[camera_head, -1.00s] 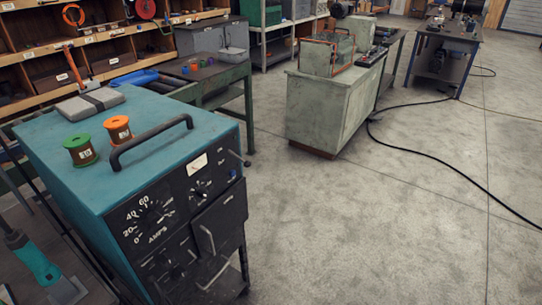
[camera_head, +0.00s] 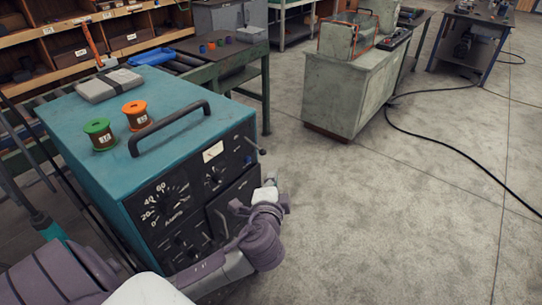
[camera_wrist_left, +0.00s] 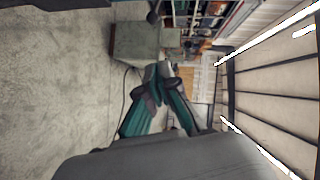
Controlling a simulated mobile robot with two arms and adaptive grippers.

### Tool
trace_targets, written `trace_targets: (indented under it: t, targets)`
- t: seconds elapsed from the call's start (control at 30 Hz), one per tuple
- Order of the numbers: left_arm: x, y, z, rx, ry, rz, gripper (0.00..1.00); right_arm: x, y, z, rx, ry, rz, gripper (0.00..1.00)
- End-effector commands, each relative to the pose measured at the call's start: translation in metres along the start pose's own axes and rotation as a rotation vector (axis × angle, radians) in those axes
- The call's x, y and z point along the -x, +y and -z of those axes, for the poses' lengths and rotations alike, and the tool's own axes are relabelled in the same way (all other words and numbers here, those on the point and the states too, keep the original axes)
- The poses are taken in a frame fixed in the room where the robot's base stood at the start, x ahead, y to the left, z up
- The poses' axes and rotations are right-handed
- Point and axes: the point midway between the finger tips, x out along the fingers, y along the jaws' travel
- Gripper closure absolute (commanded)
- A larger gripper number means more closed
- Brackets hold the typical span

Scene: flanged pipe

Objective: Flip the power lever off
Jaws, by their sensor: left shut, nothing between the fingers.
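The power lever (camera_head: 256,146) is a thin dark rod with a knob at the upper right edge of the front panel of the teal power unit (camera_head: 73,155). It sticks out to the right and slopes down. My left gripper (camera_head: 270,182) is below and slightly right of the lever, apart from it in the picture, and partly hidden by my own wrist. In the left wrist view my left gripper (camera_wrist_left: 163,70) has its fingertips together with nothing between them. I cannot make out the lever for sure in that view. My right gripper is not in view.
A black carry handle (camera_head: 170,128), a green spool (camera_head: 100,135) and an orange spool (camera_head: 137,115) are on top of the unit. A grey-green cabinet (camera_head: 340,95) stands behind. A black cable (camera_head: 440,147) lies on the floor at the right; the floor between is clear.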

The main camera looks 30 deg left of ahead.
Motion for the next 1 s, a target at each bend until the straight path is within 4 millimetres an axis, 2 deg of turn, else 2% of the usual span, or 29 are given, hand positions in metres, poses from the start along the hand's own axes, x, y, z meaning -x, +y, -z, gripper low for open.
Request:
trace_targets:
  t: [0.43,0.5,0.7,1.0]
  targets:
    - [-0.091,-0.004,0.000,-0.002,-0.002,0.000,1.00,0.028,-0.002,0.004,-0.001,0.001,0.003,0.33]
    - [-0.098,-0.003,-0.011,-0.004,-0.003,-0.002,1.00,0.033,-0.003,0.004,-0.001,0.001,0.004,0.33]
    - [-0.112,0.000,-0.025,-0.001,0.000,-0.002,1.00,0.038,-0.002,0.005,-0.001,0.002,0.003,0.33]
    - [-0.115,0.001,-0.029,0.001,0.000,-0.002,1.00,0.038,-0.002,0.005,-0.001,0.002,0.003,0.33]
